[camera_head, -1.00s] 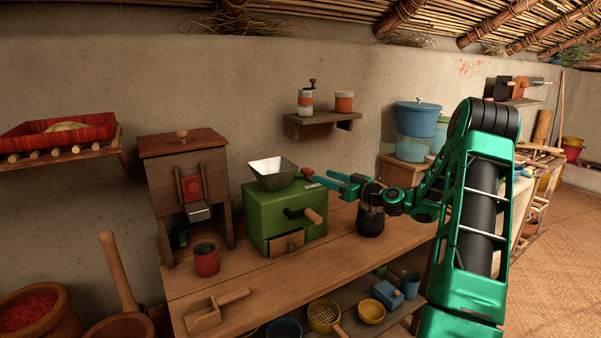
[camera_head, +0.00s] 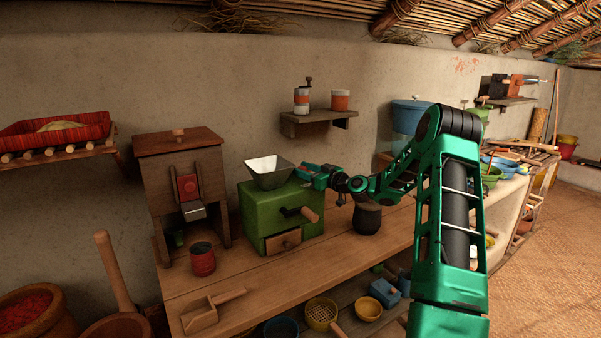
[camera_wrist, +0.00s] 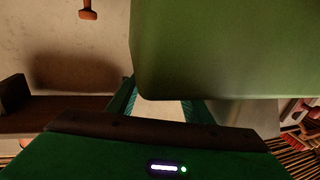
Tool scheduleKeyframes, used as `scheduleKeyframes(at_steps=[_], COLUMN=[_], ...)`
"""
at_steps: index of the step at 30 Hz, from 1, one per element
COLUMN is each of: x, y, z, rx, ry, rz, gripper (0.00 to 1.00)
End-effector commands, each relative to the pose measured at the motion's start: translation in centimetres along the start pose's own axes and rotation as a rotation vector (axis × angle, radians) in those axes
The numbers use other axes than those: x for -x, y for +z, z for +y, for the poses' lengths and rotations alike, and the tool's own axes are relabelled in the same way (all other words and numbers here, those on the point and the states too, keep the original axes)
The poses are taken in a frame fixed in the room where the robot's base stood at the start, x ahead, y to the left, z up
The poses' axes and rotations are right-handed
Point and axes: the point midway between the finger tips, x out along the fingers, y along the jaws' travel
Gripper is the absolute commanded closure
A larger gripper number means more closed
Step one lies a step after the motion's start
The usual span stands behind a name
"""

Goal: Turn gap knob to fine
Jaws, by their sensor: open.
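The green mill (camera_head: 262,220) stands on the wooden bench with a metal hopper (camera_head: 268,172) on top. A crank with a wooden handle (camera_head: 309,214) is on its front, above a small drawer (camera_head: 283,241). My gripper (camera_head: 309,170) is open at the mill's upper right side, close beside the hopper. The gap knob is not clearly visible now; my gripper covers the place where a red knob showed earlier. In the wrist view the mill's green side (camera_wrist: 225,50) fills the upper right, beyond my fingers (camera_wrist: 160,105). I cannot tell whether they touch anything.
A dark pot (camera_head: 367,219) stands on the bench below my arm. A wall shelf (camera_head: 318,122) holds two small containers above.

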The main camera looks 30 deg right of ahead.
Motion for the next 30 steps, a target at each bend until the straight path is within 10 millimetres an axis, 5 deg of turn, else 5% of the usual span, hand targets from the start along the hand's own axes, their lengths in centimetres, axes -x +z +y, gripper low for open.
scheduleKeyframes(at_steps=[2,7,30], x=[0.02,0.03,-0.02], y=[0.00,0.00,-0.17], z=[0.01,0.02,-0.13], rx=[0.000,0.000,0.005], ry=[0.000,0.000,0.283], rz=[0.000,0.000,0.001], gripper=[0.59,0.95,0.95])
